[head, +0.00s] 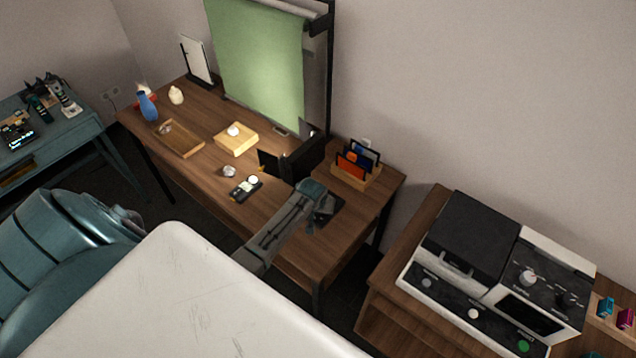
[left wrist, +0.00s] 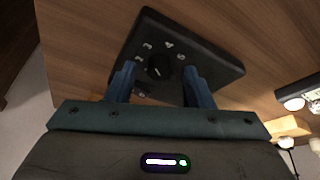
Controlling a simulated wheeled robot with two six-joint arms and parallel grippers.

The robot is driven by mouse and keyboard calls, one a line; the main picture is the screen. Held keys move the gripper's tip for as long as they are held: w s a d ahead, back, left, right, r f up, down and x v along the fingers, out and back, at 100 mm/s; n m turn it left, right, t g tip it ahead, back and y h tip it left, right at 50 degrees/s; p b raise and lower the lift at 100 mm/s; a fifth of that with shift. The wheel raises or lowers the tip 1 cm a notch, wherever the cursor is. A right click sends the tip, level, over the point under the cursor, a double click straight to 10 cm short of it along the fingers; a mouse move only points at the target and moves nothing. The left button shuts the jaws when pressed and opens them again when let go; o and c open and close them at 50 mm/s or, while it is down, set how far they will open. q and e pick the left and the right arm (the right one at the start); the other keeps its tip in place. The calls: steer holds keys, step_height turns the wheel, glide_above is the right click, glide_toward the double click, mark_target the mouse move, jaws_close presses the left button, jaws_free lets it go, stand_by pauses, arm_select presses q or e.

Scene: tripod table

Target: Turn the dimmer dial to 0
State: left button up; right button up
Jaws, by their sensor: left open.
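The dimmer is a dark, flat box (head: 328,210) on the right part of the wooden desk. In the left wrist view its top face (left wrist: 215,68) carries a round black dial (left wrist: 160,67) with white numerals around it; 3, 4 and 5 are among those I can make out. A small light mark shows on the dial, but I cannot tell which numeral it points at. My left gripper (left wrist: 160,82) is open, with one blue finger on each side of the dial, apart from it. In the head view the left gripper (head: 313,206) partly covers the dimmer. My right gripper is not in view.
On the desk (head: 285,240), a small black device with round white parts (head: 246,188), a wooden box (head: 236,139), a black upright object (head: 302,160) and a card holder (head: 356,172) stand behind the gripper. A large black-and-white machine (head: 495,275) stands on the right.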

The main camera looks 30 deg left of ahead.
arm_select(q)
steer(key=shift+f, duration=0.25)
steer(key=shift+w, duration=0.1)
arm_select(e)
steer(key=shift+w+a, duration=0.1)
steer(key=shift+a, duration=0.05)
arm_select(q)
steer(key=c, duration=1)
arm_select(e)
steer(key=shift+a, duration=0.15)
arm_select(q)
steer(key=shift+n, duration=0.3)
